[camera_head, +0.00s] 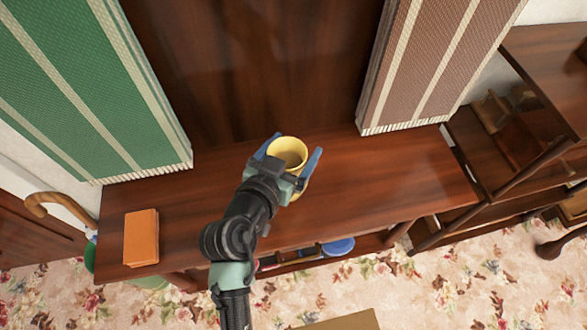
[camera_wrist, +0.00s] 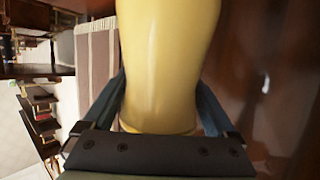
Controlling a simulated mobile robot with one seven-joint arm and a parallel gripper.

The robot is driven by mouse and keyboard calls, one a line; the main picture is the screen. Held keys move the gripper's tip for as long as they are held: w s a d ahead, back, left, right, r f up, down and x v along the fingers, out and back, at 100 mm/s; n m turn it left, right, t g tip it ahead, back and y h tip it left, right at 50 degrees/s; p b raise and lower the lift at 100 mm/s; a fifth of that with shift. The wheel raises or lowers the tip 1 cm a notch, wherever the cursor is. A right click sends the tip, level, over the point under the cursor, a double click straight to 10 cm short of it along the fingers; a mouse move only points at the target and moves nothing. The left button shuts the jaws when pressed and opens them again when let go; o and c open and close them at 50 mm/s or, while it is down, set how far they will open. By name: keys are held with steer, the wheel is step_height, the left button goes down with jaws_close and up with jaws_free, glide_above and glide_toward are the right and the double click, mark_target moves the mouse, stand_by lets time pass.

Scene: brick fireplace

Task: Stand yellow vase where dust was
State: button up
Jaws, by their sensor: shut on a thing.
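The yellow vase (camera_head: 288,152) is at the middle of the wooden table top (camera_head: 400,180), with its open mouth facing up in the head view. My gripper (camera_head: 294,158) is shut on the vase, one blue finger on each side. In the wrist view the vase (camera_wrist: 168,65) fills the middle between the two fingers (camera_wrist: 165,100). I cannot tell whether its base touches the table top, as my gripper hides the lower part. No dust shows on the visible table top.
An orange block-like object (camera_head: 141,238) lies at the table's left end. A green striped hanging (camera_head: 85,85) and a brown striped one (camera_head: 425,60) flank the back panel. A lower shelf holds a blue round item (camera_head: 338,247). The table's right part is clear.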

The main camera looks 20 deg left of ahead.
steer(key=shift+f+b, duration=0.35)
steer(key=shift+f, duration=2.1)
steer(key=shift+f, duration=0.15)
steer(key=o, duration=1.4)
